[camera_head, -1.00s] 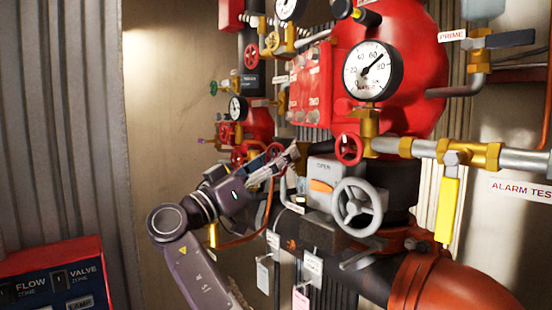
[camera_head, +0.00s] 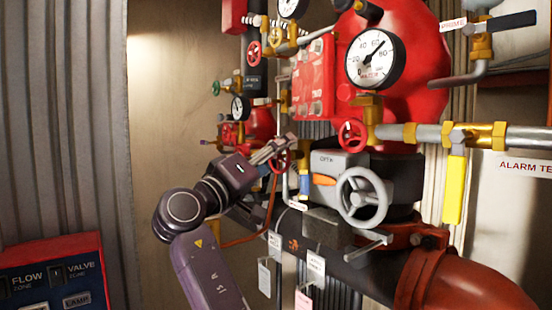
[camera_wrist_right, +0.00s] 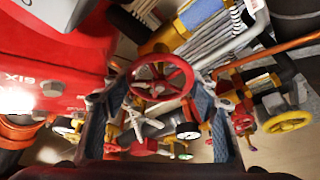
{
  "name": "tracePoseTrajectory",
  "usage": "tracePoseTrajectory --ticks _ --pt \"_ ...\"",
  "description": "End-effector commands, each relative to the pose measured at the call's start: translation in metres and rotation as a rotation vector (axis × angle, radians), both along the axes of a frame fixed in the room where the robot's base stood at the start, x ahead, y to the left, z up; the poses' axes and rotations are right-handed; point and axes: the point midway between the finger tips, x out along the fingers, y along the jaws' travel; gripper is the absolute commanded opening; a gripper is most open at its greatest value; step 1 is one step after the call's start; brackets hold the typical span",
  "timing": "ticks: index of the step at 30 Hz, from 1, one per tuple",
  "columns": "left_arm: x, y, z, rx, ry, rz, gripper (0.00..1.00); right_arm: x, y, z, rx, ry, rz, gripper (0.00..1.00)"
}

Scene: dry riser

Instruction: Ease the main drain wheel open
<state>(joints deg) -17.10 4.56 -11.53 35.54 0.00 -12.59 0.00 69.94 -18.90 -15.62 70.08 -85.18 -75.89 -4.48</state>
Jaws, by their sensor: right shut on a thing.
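My right gripper (camera_head: 284,145) reaches in to a small red handwheel (camera_head: 282,164) in the middle of the pipework. In the right wrist view the red wheel (camera_wrist_right: 160,84) sits between the two fingers of my right gripper (camera_wrist_right: 160,90), which is shut on it. The fingers hide part of the wheel in the head view. No readable label in these frames marks this wheel as the main drain. My left gripper is not in view.
A larger grey handwheel (camera_head: 362,197) on a grey gearbox stands right of the gripper.

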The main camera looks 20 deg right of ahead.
Motion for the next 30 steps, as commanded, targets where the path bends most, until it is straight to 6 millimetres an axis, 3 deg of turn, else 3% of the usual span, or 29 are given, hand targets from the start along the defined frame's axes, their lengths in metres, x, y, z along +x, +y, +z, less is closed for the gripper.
tracePoseTrajectory --ticks 12,28,29,30 --pt "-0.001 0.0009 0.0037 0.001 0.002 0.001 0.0 0.0003 -0.0026 0.0004 -0.066 0.184 -0.005 0.3" --pt "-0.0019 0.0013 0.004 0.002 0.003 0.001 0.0 0.0002 -0.0026 0.0006 -0.077 0.208 -0.007 0.3" --pt "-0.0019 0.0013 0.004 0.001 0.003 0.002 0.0 0.0002 -0.0026 0.0006 -0.077 0.208 -0.007 0.55" --pt "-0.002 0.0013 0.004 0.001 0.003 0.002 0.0 0.0002 -0.0026 0.0006 -0.077 0.208 -0.007 0.59"
